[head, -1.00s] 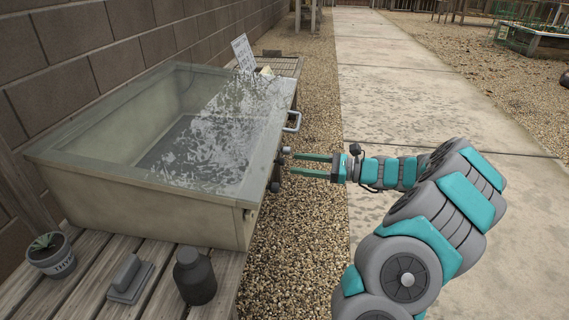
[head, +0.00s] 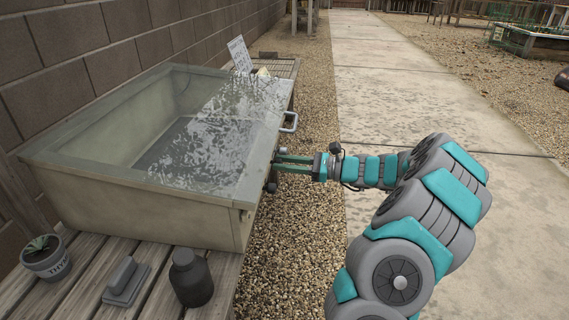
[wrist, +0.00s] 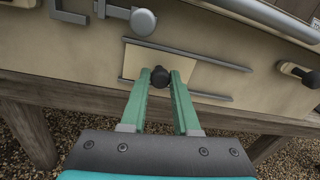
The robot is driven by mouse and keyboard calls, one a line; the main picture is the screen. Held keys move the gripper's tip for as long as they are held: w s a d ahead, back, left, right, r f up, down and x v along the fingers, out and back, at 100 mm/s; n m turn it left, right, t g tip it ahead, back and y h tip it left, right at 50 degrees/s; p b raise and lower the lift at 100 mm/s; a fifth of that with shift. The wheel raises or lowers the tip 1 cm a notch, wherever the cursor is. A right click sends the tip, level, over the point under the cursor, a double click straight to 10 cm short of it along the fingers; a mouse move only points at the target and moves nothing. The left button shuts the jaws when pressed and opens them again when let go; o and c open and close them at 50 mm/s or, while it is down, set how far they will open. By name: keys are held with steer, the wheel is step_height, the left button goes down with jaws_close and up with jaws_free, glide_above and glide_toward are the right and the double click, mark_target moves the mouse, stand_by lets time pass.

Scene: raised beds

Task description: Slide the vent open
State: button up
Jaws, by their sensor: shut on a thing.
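The vent's cream sliding plate (wrist: 137,62) sits between two grey rails on the front wall of the cold frame (head: 150,215), towards the left end of the rails in the wrist view. A small black knob (wrist: 159,77) stands out from the plate. My gripper (wrist: 161,84) is shut on this knob, with one green finger on each side of it. In the head view my gripper (head: 277,160) reaches the frame's front wall from the right. The knob is too small to make out there. I cannot tell how much of the vent opening is covered.
A grey latch with a round knob (wrist: 143,22) is just above the vent. A bar handle (head: 290,122) and another black knob (wrist: 311,79) are on the same wall. A plant pot (head: 47,258), a float-like block (head: 126,281) and a dark bottle (head: 191,277) stand on the bench.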

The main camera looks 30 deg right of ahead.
jaws_close()
stand_by(0.8)
